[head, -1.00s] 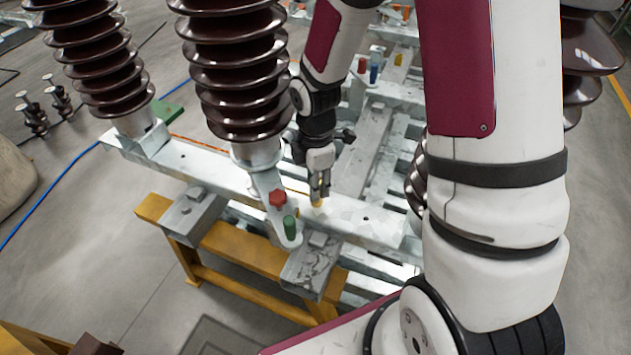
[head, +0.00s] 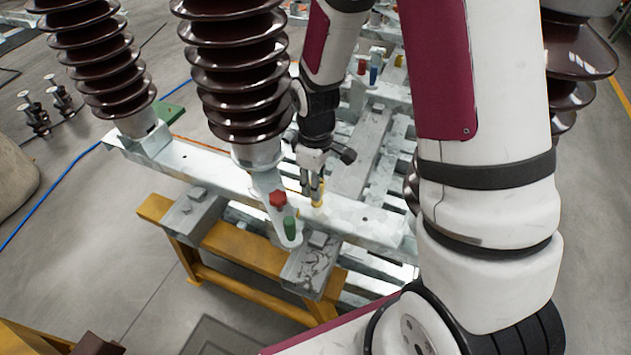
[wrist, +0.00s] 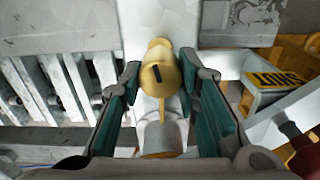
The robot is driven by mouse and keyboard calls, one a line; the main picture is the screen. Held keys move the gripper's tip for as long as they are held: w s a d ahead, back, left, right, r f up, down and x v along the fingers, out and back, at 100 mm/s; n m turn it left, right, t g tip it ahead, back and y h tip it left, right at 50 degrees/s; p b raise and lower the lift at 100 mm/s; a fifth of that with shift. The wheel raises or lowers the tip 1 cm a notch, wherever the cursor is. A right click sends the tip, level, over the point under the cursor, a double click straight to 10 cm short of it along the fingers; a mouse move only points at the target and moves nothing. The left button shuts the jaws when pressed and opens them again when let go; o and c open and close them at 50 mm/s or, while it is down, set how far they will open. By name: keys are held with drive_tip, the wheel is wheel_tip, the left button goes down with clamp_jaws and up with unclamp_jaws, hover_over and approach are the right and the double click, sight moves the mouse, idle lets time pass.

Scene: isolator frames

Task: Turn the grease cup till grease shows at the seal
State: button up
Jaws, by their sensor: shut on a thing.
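The grease cup (wrist: 161,74) is a small yellow, brass-like cap with a dark line marked on its round top. It stands near the middle of the wrist view, between the green-padded fingers of my gripper (wrist: 159,88). My gripper is shut on it. Below it in the wrist view is a pale grey cylinder (wrist: 160,136) with a yellowish lower edge. In the head view the cup (head: 317,201) is a small yellow spot on the galvanised beam, under my gripper (head: 314,190). I cannot make out any grease or the seal line.
A red knob (head: 277,199) and a green one (head: 290,228) sit on a bracket just left of the cup. A tall brown ribbed insulator (head: 238,75) rises behind them.

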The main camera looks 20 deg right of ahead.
drive_tip(key=m, duration=0.5)
drive_tip(key=shift+m, duration=0.3)
drive_tip(key=shift+w+d+m+p, duration=0.1)
drive_tip(key=shift+m+p, duration=0.45)
drive_tip(key=shift+m, duration=1.75)
drive_tip(key=o, duration=1.2)
drive_tip(key=shift+c, duration=0.2)
wheel_tip(320, 180, up, 12)
